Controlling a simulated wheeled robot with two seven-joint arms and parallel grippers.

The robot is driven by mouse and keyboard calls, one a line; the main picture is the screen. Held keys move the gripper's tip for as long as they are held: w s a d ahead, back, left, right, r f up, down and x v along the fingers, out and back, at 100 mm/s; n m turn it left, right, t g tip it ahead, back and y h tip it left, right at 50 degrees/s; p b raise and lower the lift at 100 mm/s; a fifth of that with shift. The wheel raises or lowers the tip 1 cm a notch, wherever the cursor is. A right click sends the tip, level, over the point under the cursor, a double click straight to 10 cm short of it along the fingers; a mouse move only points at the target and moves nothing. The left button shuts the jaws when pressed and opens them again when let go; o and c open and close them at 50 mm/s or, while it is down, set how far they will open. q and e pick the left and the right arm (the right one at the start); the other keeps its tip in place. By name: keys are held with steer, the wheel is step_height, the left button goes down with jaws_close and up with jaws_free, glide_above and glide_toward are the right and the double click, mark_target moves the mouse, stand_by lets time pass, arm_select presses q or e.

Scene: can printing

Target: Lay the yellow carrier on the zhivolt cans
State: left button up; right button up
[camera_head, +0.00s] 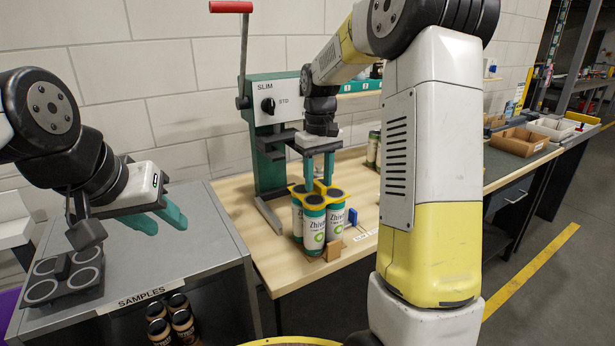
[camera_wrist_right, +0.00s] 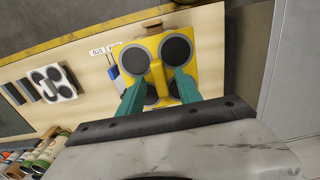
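The yellow carrier (camera_head: 318,189) sits level at the tops of several green-and-white Zhivolt cans (camera_head: 314,231), grouped upright on the wooden table. Dark round can tops show in its rings, and the carrier also shows from above in the right wrist view (camera_wrist_right: 157,76). My right gripper (camera_head: 318,178) points straight down over the carrier's middle. Its two teal fingers (camera_wrist_right: 158,80) stand on either side of the yellow centre post, with gaps visible beside it. My left gripper (camera_head: 178,226) is open and empty, over the grey samples bench, away from the cans.
A teal press (camera_head: 268,140) with a red-handled lever stands behind the cans. A small brown block (camera_head: 333,250) and a blue piece (camera_head: 352,216) are close beside them. A dark fixture (camera_head: 66,279) lies at the left of the samples bench (camera_head: 205,248). More cans (camera_head: 374,150) stand further back.

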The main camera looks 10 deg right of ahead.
step_height(320, 180, up, 7)
steer(key=shift+r, duration=0.4)
stand_by(0.5)
steer(key=shift+s+r, duration=0.1)
steer(key=s+a+m+t+y, duration=0.2)
steer(key=s+t, duration=0.4)
steer(key=s, duration=1.8)
steer(key=shift+m, duration=0.7)
